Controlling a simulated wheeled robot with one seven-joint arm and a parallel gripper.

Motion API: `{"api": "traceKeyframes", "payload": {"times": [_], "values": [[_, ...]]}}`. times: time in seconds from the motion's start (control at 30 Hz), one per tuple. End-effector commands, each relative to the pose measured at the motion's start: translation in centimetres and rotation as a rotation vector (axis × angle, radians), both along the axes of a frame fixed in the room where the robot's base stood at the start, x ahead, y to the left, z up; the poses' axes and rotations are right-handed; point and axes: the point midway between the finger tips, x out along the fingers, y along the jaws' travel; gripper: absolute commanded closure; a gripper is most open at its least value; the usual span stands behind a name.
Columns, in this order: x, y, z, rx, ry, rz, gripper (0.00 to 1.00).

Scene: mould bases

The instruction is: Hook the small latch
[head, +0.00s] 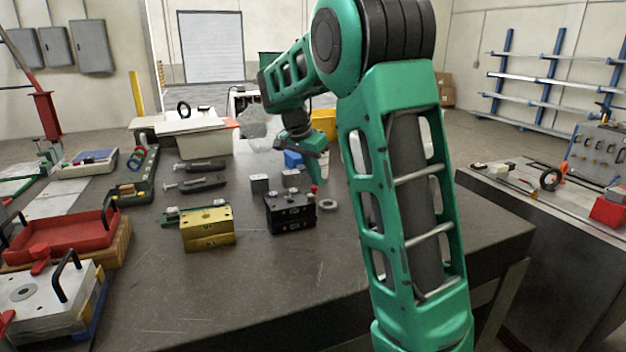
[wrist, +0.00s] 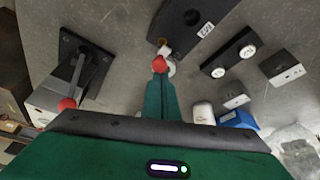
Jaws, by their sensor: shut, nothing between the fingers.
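A small latch with a red knob (wrist: 159,64) and a short metal piece stands at the edge of a black block (wrist: 188,20) in the wrist view. In the head view the red knob (head: 314,188) shows at the right top corner of the black block (head: 290,213). My gripper (wrist: 160,78) is shut and empty, its green fingers ending right at the red knob. I cannot tell whether they touch it. In the head view my gripper (head: 314,174) points down just above the knob. The latch's catch is not clearly visible.
A larger lever with a red knob (wrist: 67,104) sits on a black plate at left in the wrist view. A gold block (head: 208,228) stands left of the black block. A grey ring (head: 328,204) lies to its right. The table front is clear.

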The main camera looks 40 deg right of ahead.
Motion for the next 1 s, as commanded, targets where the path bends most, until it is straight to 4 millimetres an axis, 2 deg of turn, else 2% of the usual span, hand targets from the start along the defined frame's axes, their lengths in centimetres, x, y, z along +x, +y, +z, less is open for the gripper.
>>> {"api": "traceKeyframes", "payload": {"times": [0.2,0.73,0.87,1.0], "values": [[0.1,0.7,0.0,0.003,0.001,0.002,1.00],[0.2,0.7,0.0,0.004,0.002,0.003,1.00],[0.3,0.1,0.1,0.004,0.003,0.001,1.00],[0.6,-1.7,0.5,0.003,0.001,0.000,1.00]]}}
